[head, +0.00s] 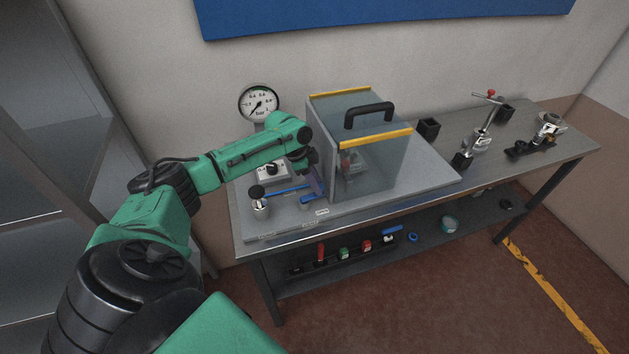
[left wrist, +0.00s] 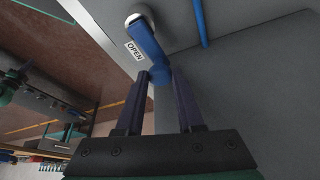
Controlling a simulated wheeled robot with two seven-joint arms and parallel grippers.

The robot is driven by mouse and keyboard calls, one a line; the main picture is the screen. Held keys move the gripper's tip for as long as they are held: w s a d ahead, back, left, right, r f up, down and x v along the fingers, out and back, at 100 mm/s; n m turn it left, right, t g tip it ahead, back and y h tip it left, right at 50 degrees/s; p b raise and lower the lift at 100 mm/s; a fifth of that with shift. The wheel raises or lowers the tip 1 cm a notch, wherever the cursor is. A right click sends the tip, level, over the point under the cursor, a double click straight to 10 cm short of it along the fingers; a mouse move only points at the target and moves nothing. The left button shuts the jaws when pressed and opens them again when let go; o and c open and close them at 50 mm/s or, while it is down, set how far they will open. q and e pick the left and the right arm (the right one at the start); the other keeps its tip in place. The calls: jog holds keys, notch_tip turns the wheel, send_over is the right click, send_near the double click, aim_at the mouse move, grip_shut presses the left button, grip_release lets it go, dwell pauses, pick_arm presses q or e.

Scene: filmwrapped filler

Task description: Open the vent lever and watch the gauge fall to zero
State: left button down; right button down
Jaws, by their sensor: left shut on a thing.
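The blue vent lever (head: 306,201) is on the grey base plate, left of the clear-walled box. It also shows in the left wrist view (left wrist: 147,42), beside a white label (left wrist: 134,51) reading OPEN. My left gripper (left wrist: 161,80) is shut on the lever's end, with one dark finger on each side. In the head view the left gripper (head: 316,182) hides part of the lever. The round white gauge (head: 259,103) stands behind my left arm. Its dark needle seems to point to the lower left; the exact reading is too small to tell. My right gripper is not in view.
The box (head: 374,172) with yellow edges and a black handle (head: 369,114) stands close right of my gripper. Clamps and small black blocks (head: 428,128) stand on the bench at right.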

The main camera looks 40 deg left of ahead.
pick_arm(q)
jog(key=shift+d+m, duration=0.2)
jog(key=shift+m, duration=0.2)
jog(key=c, duration=0.5)
grip_release()
jog(key=shift+c, duration=0.2)
jog(key=b+v, duration=0.3)
jog(key=v, duration=1.1)
jog(key=shift+r+b, duration=0.35)
jog(key=shift+b, duration=0.05)
jog(key=shift+w, duration=0.1)
